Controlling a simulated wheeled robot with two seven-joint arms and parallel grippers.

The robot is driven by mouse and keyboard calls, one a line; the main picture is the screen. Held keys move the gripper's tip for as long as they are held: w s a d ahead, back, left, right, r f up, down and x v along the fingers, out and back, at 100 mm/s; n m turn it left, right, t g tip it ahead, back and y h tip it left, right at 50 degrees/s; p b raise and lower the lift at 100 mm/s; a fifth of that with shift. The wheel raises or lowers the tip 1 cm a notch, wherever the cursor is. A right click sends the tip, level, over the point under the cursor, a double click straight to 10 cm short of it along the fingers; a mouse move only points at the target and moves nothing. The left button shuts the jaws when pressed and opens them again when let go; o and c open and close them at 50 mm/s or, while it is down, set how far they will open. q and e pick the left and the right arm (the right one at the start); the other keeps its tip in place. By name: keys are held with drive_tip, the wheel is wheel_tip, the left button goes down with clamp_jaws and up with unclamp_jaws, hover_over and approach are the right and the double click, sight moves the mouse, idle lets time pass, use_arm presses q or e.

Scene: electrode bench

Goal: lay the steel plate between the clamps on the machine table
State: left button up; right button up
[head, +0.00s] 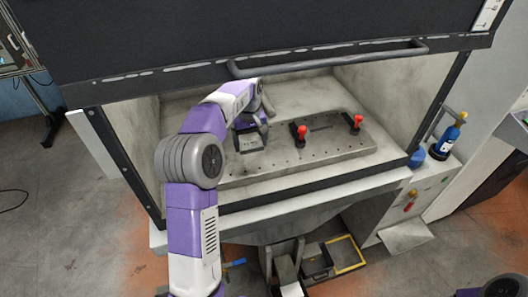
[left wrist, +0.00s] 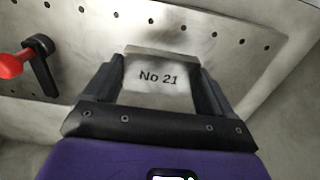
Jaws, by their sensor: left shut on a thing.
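The steel plate is a small grey block marked "No 21" (left wrist: 158,76), held between the fingers of my left gripper (left wrist: 160,88) in the left wrist view. In the head view my left gripper (head: 250,139) is over the left part of the machine table (head: 340,150), a grey slab with rows of holes. Two dark clamps with red knobs, one nearer (head: 301,134) and one farther right (head: 356,123), stand on the table to the right of the gripper. The nearer-looking clamp shows at left in the wrist view (left wrist: 38,62). The plate's height above the table cannot be told. My right gripper is out of view.
The table sits inside a cabinet with pale side walls and a raised dark front with a bar handle (head: 330,58). A blue bottle (head: 447,138) stands outside at right. The table between the gripper and the nearer clamp is clear.

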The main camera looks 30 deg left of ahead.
sight(252, 162)
use_arm(q)
wheel_tip(252, 162, down, 3)
drive_tip(key=shift+s+r, duration=0.1)
drive_tip(key=shift+r, duration=0.1)
drive_tip(key=shift+f+b, duration=0.6)
drive_tip(key=shift+f, duration=1.4)
drive_tip(key=shift+f, duration=0.1)
drive_tip(key=o, duration=1.5)
drive_tip(key=shift+f, duration=0.1)
drive_tip(key=shift+r+p, duration=0.9)
drive_tip(key=shift+r, duration=3.05)
